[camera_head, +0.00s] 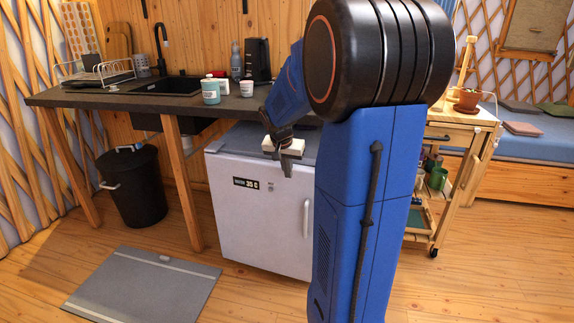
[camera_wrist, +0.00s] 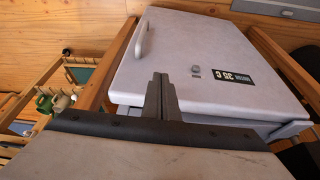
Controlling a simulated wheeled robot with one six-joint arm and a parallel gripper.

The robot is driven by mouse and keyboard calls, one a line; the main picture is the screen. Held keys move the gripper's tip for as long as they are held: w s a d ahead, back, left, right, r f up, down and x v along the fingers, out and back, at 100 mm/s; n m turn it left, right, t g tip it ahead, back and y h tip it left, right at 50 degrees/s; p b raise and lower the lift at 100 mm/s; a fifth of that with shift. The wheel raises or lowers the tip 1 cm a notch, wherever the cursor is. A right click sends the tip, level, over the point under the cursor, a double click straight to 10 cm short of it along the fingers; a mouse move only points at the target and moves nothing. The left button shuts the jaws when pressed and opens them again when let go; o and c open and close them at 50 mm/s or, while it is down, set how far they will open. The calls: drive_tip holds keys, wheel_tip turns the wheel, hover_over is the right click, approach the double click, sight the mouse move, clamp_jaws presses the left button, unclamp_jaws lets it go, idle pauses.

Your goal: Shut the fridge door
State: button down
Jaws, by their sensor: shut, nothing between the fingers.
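The small white fridge (camera_head: 262,205) stands under the counter, with a dark label and a lock on its door and an upright handle on the right. In the wrist view, the door (camera_wrist: 200,60) shows turned about, with its handle at upper left.
A counter (camera_head: 120,100) with a sink and cups runs above and left of the fridge. A wooden post (camera_head: 184,185) stands left of it, and a wooden cart (camera_head: 455,180) to the right. Floor before the fridge is clear.

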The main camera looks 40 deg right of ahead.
drive_tip(key=w+d+f, duration=0.2)
drive_tip(key=d+f, duration=0.1)
drive_tip(key=d, duration=0.1)
drive_tip(key=shift+w+d+f, duration=0.25)
drive_tip(key=shift+w+d, duration=0.1)
